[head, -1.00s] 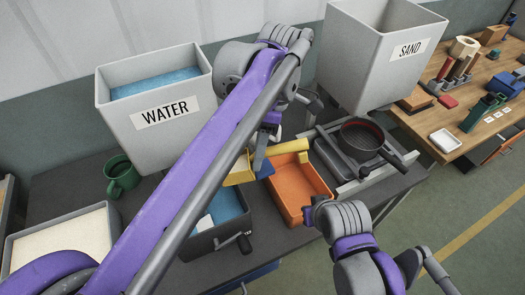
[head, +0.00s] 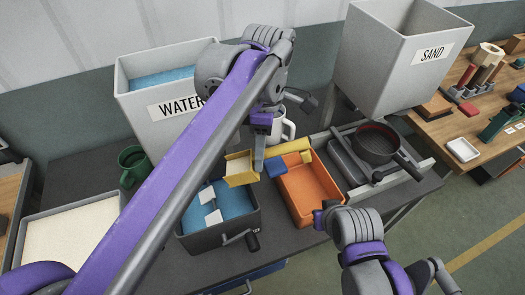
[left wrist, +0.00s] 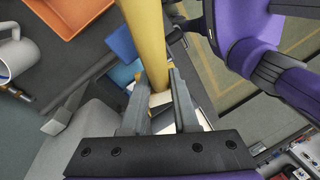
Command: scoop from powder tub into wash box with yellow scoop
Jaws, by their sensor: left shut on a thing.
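The yellow scoop (head: 240,170) hangs near the back right corner of the dark wash box (head: 190,246), with its thick handle (head: 290,147) reaching right over the orange tray. My left gripper (head: 259,163) is shut on the scoop; the left wrist view shows the yellow handle (left wrist: 147,40) running up from between its fingers. I cannot tell whether powder is in the scoop. The wash box holds blue water and white blocks (head: 213,217). The powder tub (head: 118,205), filled with cream powder, stands at the left, partly behind my left arm. My right gripper (head: 321,219) is near the orange tray's front; its jaws are unclear.
The orange tray (head: 312,188) stands right of the wash box, a blue object (head: 275,167) at its back left. A white mug (head: 289,124), green mug (head: 131,163), WATER bin (head: 150,128), SAND bin (head: 395,70) and dark pan (head: 377,145) stand around.

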